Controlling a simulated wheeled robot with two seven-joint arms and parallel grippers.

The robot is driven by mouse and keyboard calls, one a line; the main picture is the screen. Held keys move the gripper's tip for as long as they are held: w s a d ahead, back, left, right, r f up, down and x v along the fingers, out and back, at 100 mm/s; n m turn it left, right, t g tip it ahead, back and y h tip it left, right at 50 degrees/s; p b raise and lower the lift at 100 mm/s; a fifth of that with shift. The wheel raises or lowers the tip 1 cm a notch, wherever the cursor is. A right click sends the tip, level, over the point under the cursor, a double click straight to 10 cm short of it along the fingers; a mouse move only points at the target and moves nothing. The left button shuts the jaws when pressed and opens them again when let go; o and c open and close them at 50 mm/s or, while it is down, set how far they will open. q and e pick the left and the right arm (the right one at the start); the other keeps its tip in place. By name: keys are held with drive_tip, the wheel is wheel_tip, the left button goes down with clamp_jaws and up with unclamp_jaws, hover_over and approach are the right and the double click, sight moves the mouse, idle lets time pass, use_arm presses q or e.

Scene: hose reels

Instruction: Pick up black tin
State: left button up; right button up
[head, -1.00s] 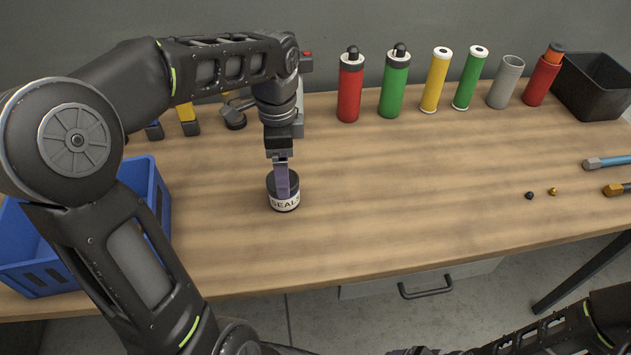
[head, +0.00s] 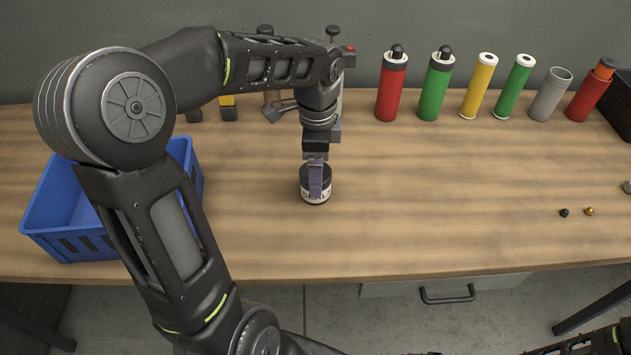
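The black tin (head: 318,199) has a dark lid and a pale label with dark lettering, partly covered by a finger. It is upright at the middle of the wooden bench. My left gripper (head: 316,180) points down over it, with one purple finger in front of the tin's near side. The other finger is hidden, so I cannot tell whether the grip is closed on the tin. No clear gap shows between the tin and the bench. My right arm shows only at the bottom right corner, and its gripper is not visible.
A blue crate (head: 80,240) stands at the left, partly behind my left arm. Red (head: 391,90), green (head: 435,88) and yellow (head: 478,88) cylinders and others line the back. A black bin (head: 620,103) is at the right edge. Bench around the tin is clear.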

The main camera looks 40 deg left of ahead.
use_arm(q)
wheel_tip(320, 180, down, 5)
drive_tip(key=shift+a+f+p, duration=0.1)
drive_tip(key=shift+p, duration=0.3)
drive_tip(key=shift+c, duration=0.5)
drive_tip(key=c, duration=1.6)
